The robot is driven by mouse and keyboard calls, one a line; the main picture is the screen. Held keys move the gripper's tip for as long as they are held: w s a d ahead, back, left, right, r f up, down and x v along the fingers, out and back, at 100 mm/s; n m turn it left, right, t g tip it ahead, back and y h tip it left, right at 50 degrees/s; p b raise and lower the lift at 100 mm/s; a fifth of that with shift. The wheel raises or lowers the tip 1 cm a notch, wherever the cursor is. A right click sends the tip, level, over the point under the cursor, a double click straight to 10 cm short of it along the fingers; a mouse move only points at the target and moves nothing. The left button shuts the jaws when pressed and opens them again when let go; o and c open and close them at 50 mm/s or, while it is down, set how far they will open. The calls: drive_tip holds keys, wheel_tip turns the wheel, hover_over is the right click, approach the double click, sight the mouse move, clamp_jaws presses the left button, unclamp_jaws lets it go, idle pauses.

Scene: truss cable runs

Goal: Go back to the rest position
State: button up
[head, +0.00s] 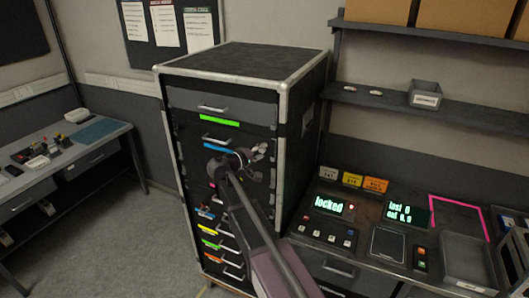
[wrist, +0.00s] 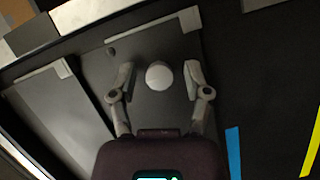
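My gripper (head: 258,152) is at the end of my raised arm, in front of the tall black drawer cabinet (head: 300,72) in the head view. In the wrist view my gripper (wrist: 160,72) has its two fingers spread apart. A white round thing (wrist: 158,77) shows between the fingers without touching either one. I cannot tell how far beyond the fingertips it lies. Nothing is seen held. My arm hides part of the cabinet's lower drawers.
The cabinet has several drawers with handles and coloured labels, such as the green label (head: 219,122). A console with a "locked" display (head: 328,204) and a grey tray (head: 466,258) stands at right. A shelf (head: 455,108) is above it. A workbench (head: 70,148) is at left, with open floor (head: 130,245) between.

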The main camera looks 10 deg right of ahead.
idle(0.3)
drive_tip(key=shift+s+d+f, duration=0.15)
drive_tip(key=s+d+f+m+g+y+b, duration=0.1)
drive_tip(key=s+d+f+g+y+b, duration=0.15)
drive_tip(key=s+f, duration=0.5)
drive_tip(key=s+d+f+m+g+y+b, duration=0.2)
drive_tip(key=s+d+f+g+y, duration=0.15)
drive_tip(key=s+f, duration=0.45)
drive_tip(key=s+a+f+g+y+b, duration=0.3)
drive_tip(key=s+f+y, duration=0.5)
drive_tip(key=s, duration=0.5)
drive_tip(key=shift+a+f+m+b, duration=0.3)
drive_tip(key=shift+a+f+b, duration=0.3)
drive_tip(key=shift+a+f, duration=0.3)
drive_tip(key=shift+s+r, duration=0.1)
